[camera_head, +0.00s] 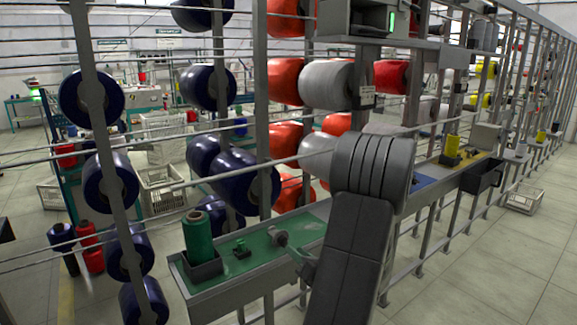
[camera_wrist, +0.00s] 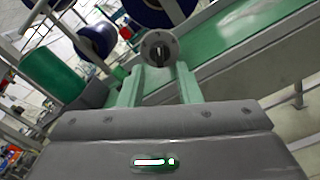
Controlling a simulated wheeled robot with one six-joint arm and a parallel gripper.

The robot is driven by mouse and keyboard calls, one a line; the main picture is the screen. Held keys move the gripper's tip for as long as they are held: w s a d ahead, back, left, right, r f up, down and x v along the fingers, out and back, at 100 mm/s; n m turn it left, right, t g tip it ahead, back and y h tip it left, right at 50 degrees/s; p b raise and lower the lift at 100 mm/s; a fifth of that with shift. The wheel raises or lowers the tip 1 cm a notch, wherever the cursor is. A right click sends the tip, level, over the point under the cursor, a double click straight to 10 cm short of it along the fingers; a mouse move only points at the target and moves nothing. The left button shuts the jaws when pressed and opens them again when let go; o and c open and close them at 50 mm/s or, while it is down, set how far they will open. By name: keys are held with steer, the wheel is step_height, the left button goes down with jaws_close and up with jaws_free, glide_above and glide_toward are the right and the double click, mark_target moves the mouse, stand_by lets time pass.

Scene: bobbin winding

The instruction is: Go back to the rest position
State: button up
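My gripper (camera_wrist: 160,72) shows in the wrist view with its two green fingers apart. A grey round bobbin-like part (camera_wrist: 160,48) with a dark centre lies just beyond the fingertips; contact cannot be told. In the head view this grey part (camera_head: 278,238) is at the green bench top (camera_head: 310,226), and my gripper (camera_head: 303,264) is close to it, largely hidden by my dark arm. A small green fixture (camera_head: 242,249) is on the bench to the left.
A green thread cone (camera_head: 198,236) stands in a dark holder at the bench's left end. The rack behind carries dark blue spools (camera_head: 245,177), with posts and rails close to my arm. A black bin (camera_head: 482,177) hangs at right.

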mark_target(286, 244)
steer(key=shift+x, duration=2.1)
steer(key=b+v, duration=0.1)
steer(key=v, duration=1.3)
steer(key=w+a, duration=0.2)
steer(key=w, duration=0.1)
steer(key=w+a+n, duration=0.1)
steer(key=w+a, duration=0.2)
steer(key=w, duration=0.1)
steer(key=w+a+n, duration=0.1)
steer(key=w+a, duration=0.2)
steer(key=w, duration=0.1)
steer(key=shift+w+a+f+b, duration=0.1)
steer(key=shift+a+f+b, duration=0.05)
steer(key=shift+b, duration=0.15)
steer(key=n+b, duration=0.2)
steer(key=n, duration=0.2)
steer(key=n+b, duration=0.2)
steer(key=n, duration=0.4)
steer(key=shift+b+v, duration=0.3)
steer(key=shift+v, duration=0.65)
